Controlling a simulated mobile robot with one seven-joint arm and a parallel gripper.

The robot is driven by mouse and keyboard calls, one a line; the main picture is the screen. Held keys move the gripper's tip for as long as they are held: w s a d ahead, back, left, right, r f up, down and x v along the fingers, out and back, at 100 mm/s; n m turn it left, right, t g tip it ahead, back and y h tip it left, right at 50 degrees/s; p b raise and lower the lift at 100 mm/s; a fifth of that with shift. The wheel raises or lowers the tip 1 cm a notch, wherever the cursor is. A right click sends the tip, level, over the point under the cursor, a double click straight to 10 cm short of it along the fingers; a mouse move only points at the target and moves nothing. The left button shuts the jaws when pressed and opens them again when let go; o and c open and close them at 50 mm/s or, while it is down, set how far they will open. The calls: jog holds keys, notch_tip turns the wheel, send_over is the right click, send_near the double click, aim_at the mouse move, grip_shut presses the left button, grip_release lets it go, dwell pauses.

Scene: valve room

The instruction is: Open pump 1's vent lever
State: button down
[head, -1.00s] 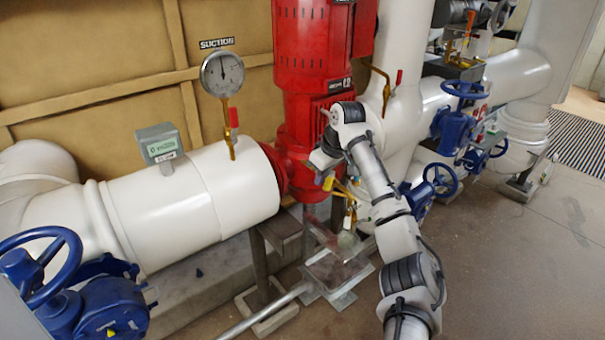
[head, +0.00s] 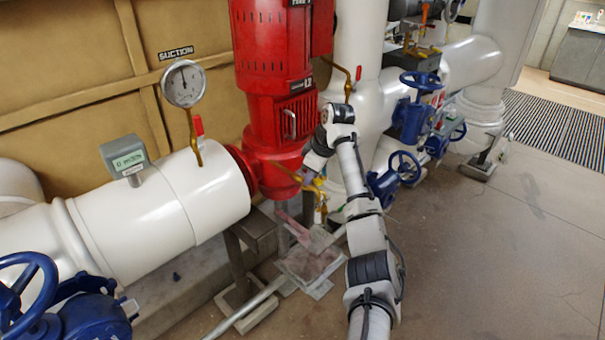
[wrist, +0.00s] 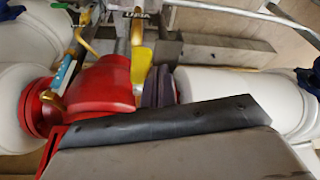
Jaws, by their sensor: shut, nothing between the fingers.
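The red pump (head: 272,110) stands upright at the end of the white suction pipe; I cannot read a pump number. A small brass valve with a yellow lever (head: 312,186) sits low on its right side, partly hidden by my arm. My gripper (head: 308,172) is beside it, shut and empty; I cannot tell whether they touch. In the wrist view a yellow lever (wrist: 142,62) hangs from a brass valve close to my dark fingers (wrist: 158,86). A blue handle (wrist: 64,74) on another brass fitting is to the left of the red casing (wrist: 102,84).
A gauge (head: 183,84) and a red-handled tap (head: 198,128) rise from the suction pipe (head: 150,205). Blue handwheels (head: 420,82) stand to the right of my arm. A grey drain stand (head: 310,262) is below the pump. The floor at right is clear.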

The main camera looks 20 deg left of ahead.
jog(key=shift+w+d+r+n+p, duration=0.1)
jog(key=shift+w+d+n+p, duration=0.2)
jog(key=shift+w+d+n, duration=0.1)
jog(key=shift+w+d+r, duration=0.1)
jog(key=shift+w+d, duration=0.05)
jog(key=shift+w, duration=0.05)
dwell(0.4)
